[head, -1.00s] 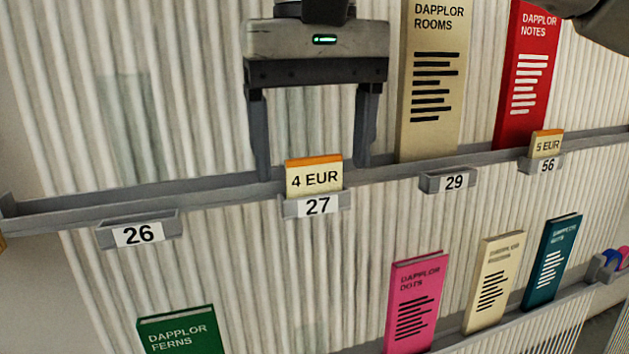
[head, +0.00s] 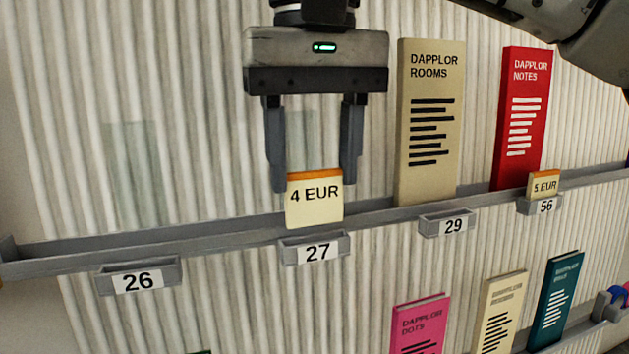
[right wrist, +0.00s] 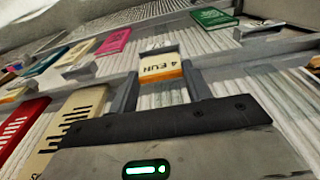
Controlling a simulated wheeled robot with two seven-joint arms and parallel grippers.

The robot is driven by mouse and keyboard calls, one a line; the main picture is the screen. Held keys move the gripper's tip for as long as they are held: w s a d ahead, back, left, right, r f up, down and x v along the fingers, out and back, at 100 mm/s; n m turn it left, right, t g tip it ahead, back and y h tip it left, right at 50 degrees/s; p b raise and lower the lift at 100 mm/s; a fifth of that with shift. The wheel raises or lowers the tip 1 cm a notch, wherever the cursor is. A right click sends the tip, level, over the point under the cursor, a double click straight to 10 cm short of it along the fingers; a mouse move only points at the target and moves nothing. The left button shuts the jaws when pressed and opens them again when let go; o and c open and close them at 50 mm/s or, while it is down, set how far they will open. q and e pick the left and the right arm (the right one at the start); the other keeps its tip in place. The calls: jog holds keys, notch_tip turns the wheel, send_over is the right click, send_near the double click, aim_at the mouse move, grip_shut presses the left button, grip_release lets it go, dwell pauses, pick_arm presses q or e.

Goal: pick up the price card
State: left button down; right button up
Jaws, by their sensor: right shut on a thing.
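The price card (head: 315,203) is cream with an orange top edge and reads "4 EUR". In the head view it is upright, with its bottom edge just above the grey holder (head: 316,249) labelled 27. My right gripper (head: 314,184) comes down from above and is shut on the card by its left and right edges. The right wrist view also shows the card (right wrist: 160,67) between the fingertips. My left gripper is not in view.
The grey shelf rail (head: 220,230) carries empty holders 26 (head: 139,278) and 29 (head: 447,224). A beige book (head: 430,175) and a red book (head: 518,150) stand to the right. A "5 EUR" card (head: 543,184) sits in holder 56. More books stand on the lower shelf.

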jog(key=s+a+r+p, duration=0.2)
jog(key=s+a+r, duration=0.7)
jog(key=s, duration=0.1)
jog(key=shift+s+a+r+p, duration=0.15)
jog(key=shift+s+r+p, duration=0.1)
jog(key=shift+r+p, duration=0.15)
